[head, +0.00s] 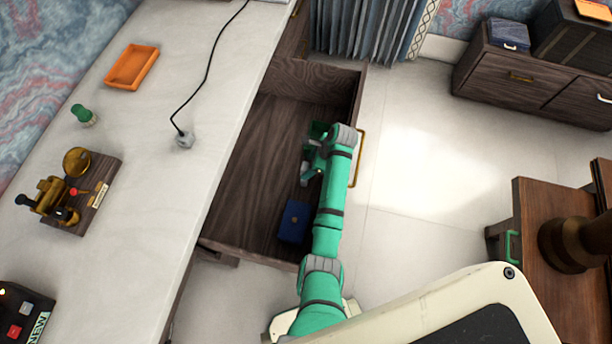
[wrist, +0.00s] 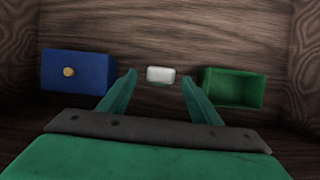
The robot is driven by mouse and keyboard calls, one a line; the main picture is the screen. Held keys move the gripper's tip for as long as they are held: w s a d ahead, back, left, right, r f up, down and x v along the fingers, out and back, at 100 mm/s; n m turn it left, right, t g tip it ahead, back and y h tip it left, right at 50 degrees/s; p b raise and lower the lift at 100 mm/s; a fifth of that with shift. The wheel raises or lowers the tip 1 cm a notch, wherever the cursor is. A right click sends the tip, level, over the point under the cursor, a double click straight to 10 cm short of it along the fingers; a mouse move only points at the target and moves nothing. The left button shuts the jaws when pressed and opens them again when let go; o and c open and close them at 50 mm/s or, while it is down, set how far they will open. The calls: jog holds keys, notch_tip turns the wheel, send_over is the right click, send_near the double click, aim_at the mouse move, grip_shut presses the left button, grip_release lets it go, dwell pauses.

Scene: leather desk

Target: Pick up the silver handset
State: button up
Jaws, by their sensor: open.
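The silver handset, a small pale rounded block (wrist: 161,75), lies on the wooden bottom of an open drawer (head: 262,160). It shows in the wrist view between the two green fingers of my gripper (wrist: 159,80), with a gap on each side. My gripper (head: 312,172) is open and reaches down into the drawer. In the head view my arm and gripper cover much of that spot, and only a small pale bit beside the fingers shows. I cannot tell how high the fingertips are above the drawer bottom.
In the drawer, a blue box (wrist: 78,70) with a round knob lies left of my fingers and an open green box (wrist: 232,88) lies right. Drawer walls stand close around. The desk top (head: 150,160) holds an orange tray (head: 131,67) and a brass telegraph key (head: 50,197).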

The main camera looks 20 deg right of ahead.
jog(key=shift+x, duration=3.7)
jog(key=shift+w+a+r, duration=0.1)
jog(key=shift+w+a, duration=0.05)
jog(key=c, duration=1.2)
